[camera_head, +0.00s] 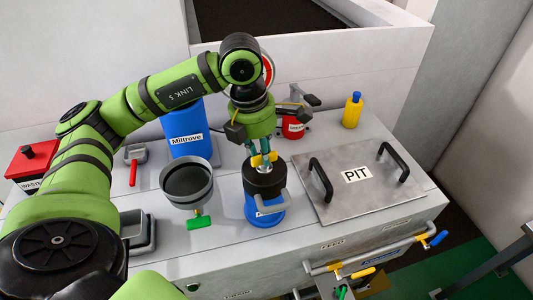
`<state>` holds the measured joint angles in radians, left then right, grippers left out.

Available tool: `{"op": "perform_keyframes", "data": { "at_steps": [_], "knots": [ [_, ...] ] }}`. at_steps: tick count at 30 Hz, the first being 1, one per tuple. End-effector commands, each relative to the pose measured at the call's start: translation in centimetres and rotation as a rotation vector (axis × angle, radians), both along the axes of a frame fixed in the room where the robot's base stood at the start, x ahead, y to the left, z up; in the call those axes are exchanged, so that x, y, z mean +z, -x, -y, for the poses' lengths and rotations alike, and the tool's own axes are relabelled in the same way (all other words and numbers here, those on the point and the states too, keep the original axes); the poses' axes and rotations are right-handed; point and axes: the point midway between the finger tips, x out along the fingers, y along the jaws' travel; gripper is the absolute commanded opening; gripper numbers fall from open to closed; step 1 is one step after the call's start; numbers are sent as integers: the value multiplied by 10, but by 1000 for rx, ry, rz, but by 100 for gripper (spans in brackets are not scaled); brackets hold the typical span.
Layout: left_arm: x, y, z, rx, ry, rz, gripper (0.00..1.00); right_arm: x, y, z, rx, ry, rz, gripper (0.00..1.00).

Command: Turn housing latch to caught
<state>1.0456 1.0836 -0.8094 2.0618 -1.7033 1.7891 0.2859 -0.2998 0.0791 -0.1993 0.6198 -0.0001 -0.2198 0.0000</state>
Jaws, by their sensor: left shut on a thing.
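The housing is a blue cylinder (264,213) with a black top (264,182) and a grey side handle (273,205), standing upright on the grey bench. A small yellow piece (257,161), which looks like the housing latch, sits on its top. My left gripper (263,152) reaches down from above and is shut on this yellow piece. The fingertips partly hide it, so its exact turn angle cannot be told. My right gripper is not in view.
A grey metal plate labelled PIT (340,200) with two black handles lies right of the housing. A dark round pan (187,184) with a green handle is left. A blue Miltrove container (185,128), red can (293,127) and yellow bottle (352,112) stand behind.

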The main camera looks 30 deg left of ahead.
Motion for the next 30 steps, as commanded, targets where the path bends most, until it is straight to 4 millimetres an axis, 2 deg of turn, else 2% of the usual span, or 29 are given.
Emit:
{"op": "perform_keyframes", "data": {
  "at_steps": [7,19,27,30],
  "knots": [
    [-3,4,5,238,7,-11,0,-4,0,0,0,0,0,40],
    [-4,5,6,301,7,-14,0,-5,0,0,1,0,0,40],
    [-5,7,8,607,5,-15,0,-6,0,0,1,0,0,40],
    [-5,7,7,651,5,-16,0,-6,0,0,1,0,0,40]
  ]
}}
